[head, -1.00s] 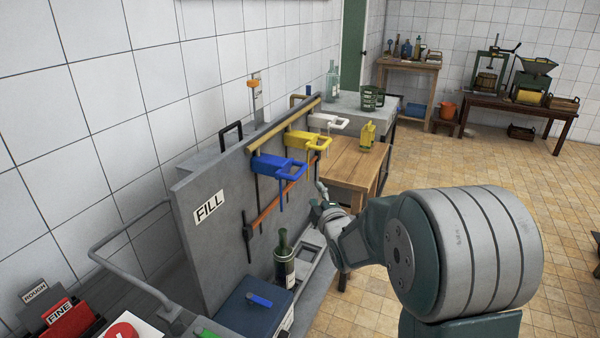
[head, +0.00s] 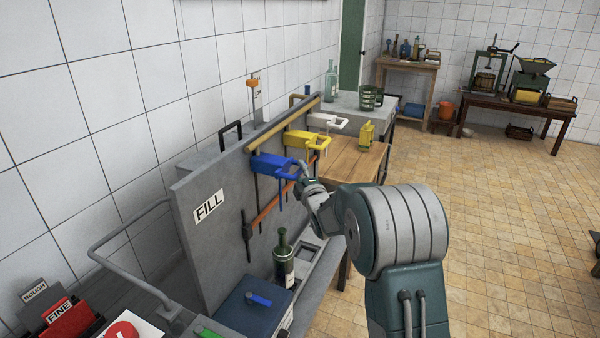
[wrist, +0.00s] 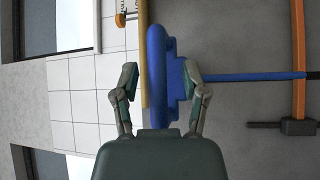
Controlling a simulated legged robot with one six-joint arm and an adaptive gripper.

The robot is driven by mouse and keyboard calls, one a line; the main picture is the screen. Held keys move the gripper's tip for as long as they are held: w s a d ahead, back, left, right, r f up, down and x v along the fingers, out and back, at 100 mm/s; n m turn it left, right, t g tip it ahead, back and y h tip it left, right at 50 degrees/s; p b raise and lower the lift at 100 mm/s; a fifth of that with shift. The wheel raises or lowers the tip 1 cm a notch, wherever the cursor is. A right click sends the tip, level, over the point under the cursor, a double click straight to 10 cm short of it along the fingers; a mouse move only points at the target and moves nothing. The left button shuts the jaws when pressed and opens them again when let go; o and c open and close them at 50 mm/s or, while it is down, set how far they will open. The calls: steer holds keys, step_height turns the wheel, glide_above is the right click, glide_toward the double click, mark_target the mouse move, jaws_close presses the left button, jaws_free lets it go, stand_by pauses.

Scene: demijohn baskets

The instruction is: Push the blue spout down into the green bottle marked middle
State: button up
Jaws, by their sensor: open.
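The blue spout (head: 276,166) is mounted on the grey FILL panel, leftmost in a row with a yellow and a white one. A thin blue rod hangs below it. My gripper (head: 302,180) is at its looped outer end. In the wrist view the blue spout (wrist: 158,75) lies between the two open fingers of my gripper (wrist: 158,82), with a gap on the left and the right finger very near or touching it. A dark green bottle (head: 283,258) with a label stands upright below, in front of the panel. No middle marking is readable on it.
The yellow spout (head: 307,140) and white spout (head: 327,121) stick out further along the panel (head: 205,180). An orange bar (head: 265,213) crosses below them. A blue box (head: 255,305) stands near the bottle. A wooden table (head: 355,165) is behind my arm; the floor at right is open.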

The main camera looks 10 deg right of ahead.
steer(key=shift+w, duration=0.2)
steer(key=shift+c, duration=0.4)
jaws_close()
step_height(320, 180, down, 18)
steer(key=shift+r, duration=0.25)
steer(key=shift+o, duration=0.4)
jaws_free()
